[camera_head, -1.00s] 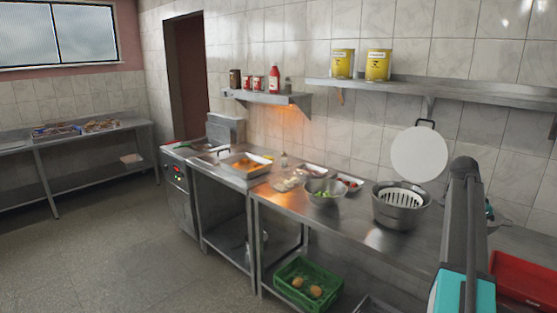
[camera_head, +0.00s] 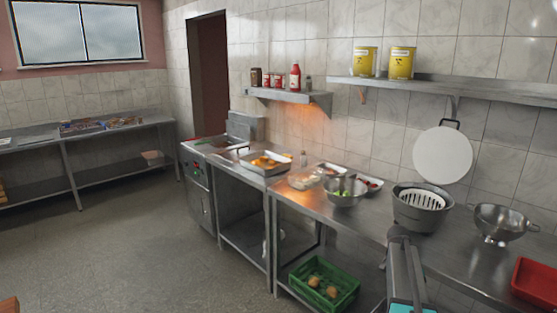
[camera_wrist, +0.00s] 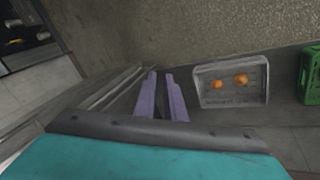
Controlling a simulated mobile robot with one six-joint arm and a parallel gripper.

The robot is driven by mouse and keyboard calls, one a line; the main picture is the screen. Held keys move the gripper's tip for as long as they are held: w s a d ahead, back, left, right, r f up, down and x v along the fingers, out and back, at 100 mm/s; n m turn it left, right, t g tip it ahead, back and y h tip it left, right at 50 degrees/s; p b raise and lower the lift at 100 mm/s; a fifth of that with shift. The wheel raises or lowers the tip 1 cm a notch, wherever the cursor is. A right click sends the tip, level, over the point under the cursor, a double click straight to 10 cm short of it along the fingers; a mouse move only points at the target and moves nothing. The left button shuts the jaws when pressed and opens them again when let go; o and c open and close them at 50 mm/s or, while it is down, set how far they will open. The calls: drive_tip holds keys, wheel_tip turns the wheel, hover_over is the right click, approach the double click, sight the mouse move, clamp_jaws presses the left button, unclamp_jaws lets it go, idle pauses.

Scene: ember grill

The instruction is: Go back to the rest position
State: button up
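My arm (camera_head: 405,270) reaches up from the bottom edge of the head view, in front of the steel worktable (camera_head: 375,235). My gripper does not show clearly there. In the wrist view my gripper (camera_wrist: 161,74) has two purple-grey fingers with a narrow gap between them and nothing held. The teal part of my arm fills the bottom of that view. Beyond the fingers are a grey crate (camera_wrist: 203,92) with orange round items in it and part of a green crate (camera_wrist: 312,75).
A perforated pot (camera_head: 421,212), a steel colander (camera_head: 500,222), a red tray (camera_head: 538,280) and a steel bowl (camera_head: 345,198) stand on the worktable. A green crate (camera_head: 318,290) is on its lower shelf. The floor (camera_head: 140,240) at left is clear.

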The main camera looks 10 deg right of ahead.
drive_tip(key=s+a+f+n+g+b, duration=0.1)
drive_tip(key=s+a+f+n, duration=0.3)
drive_tip(key=a+f, duration=0.7)
drive_tip(key=s+a+f+n+g, duration=0.1)
drive_tip(key=s+a+f+n, duration=0.1)
drive_tip(key=s+a+f, duration=0.75)
drive_tip(key=s+a+f+n+y, duration=0.1)
drive_tip(key=s+a+f+n, duration=0.4)
drive_tip(key=s+a+f, duration=0.2)
drive_tip(key=s+a+f+n+y+b, duration=0.1)
drive_tip(key=s+a+f+n, duration=0.4)
drive_tip(key=s+a, duration=0.5)
drive_tip(key=shift+s+f+n+y, duration=0.3)
drive_tip(key=shift+s+f+n, duration=0.1)
drive_tip(key=shift+s+f, duration=0.9)
